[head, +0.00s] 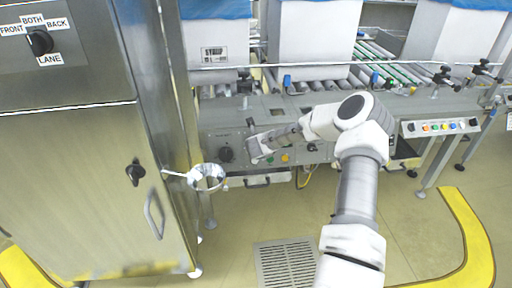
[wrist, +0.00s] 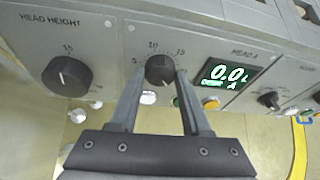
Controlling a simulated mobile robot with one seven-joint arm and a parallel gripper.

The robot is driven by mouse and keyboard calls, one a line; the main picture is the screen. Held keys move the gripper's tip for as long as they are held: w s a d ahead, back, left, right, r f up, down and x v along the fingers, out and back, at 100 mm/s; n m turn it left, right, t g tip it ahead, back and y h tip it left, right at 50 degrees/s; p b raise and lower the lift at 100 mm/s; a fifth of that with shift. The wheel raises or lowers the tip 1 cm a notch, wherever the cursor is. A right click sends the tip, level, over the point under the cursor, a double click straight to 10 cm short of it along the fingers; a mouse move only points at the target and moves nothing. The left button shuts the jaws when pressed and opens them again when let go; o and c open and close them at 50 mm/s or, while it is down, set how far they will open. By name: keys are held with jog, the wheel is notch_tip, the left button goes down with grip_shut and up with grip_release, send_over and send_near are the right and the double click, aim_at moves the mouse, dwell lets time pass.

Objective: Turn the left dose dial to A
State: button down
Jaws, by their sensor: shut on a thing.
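The dose dial (wrist: 160,69) is a black round knob on a grey panel, with 5, 10 and 15 printed around its top. My gripper (wrist: 161,78) has one finger on each side of it and is shut on it. The dial's pointer is too small to read surely. Right of it, a dark display (wrist: 225,76) reads 0.0 L, with DOSE A below; HEAD A is printed above. In the head view my gripper (head: 256,150) is at the machine's front panel and hides the dial.
A larger HEAD HEIGHT knob (wrist: 67,75) is left of the gripped dial. Another black knob (wrist: 269,99) is to the right. Coloured buttons line the panel's lower edge.

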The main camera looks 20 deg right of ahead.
jog(key=shift+d+m, duration=0.1)
jog(key=shift+m, duration=0.3)
jog(key=shift+r, duration=0.1)
jog(key=shift+c, duration=1.8)
grip_release()
jog(key=p+v, duration=0.4)
jog(key=v, duration=1.3)
jog(key=shift+s+d, duration=0.2)
jog(key=shift+r, duration=0.1)
